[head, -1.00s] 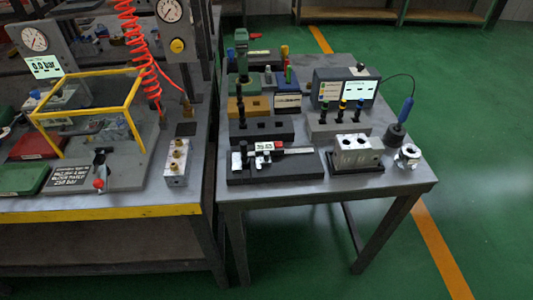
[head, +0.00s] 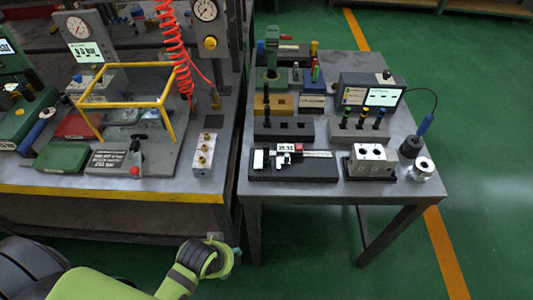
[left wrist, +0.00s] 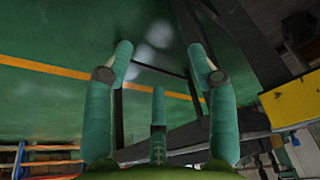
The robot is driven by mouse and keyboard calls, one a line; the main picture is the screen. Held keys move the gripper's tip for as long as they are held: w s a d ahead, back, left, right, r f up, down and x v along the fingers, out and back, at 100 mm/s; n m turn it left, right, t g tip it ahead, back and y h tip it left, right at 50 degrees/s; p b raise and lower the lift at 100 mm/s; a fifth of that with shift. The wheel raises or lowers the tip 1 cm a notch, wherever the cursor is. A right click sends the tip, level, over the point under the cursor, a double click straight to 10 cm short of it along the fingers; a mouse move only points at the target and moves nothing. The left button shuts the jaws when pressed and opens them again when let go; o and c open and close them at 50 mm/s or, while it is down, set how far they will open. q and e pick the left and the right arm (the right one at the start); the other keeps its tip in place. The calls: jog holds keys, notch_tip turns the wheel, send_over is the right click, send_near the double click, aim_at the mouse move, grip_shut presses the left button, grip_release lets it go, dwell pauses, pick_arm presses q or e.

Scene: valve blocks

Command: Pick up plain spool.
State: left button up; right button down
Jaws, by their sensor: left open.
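Several slim dark spools with coloured tops stand upright in a grey rack (head: 358,130) on the right table; their tops look green, yellow and blue. Another dark spool (head: 266,108) stands in the left end of a dark block (head: 284,129). I cannot tell which one is the plain spool. My left gripper (head: 232,258) is low in front of the tables, below tabletop height in the picture and well apart from the spools. In the left wrist view its teal fingers (left wrist: 160,62) are spread with nothing between them. My right gripper is not in view.
A silver valve block (head: 371,160) and a round metal part (head: 422,169) are at the right table's front. A black stand with a caliper (head: 292,164) lies left of them. The left bench holds a yellow frame (head: 128,100) and a brass-fitted block (head: 205,152).

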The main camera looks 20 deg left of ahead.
pick_arm(q)
jog(key=w+r+t+p, duration=0.1)
jog(key=w+r+t, duration=0.1)
jog(key=w+r, duration=0.45)
jog(key=m+t+h+p, duration=0.1)
jog(key=t+h, duration=0.2)
jog(key=t, duration=0.3)
send_near(266, 153)
jog(key=x, duration=0.4)
jog(key=shift+w+f, duration=0.15)
jog(key=shift+p+x, duration=0.45)
jog(key=shift+x, duration=0.55)
jog(key=shift+p+x, duration=0.45)
jog(key=shift+x, duration=1.85)
grip_shut()
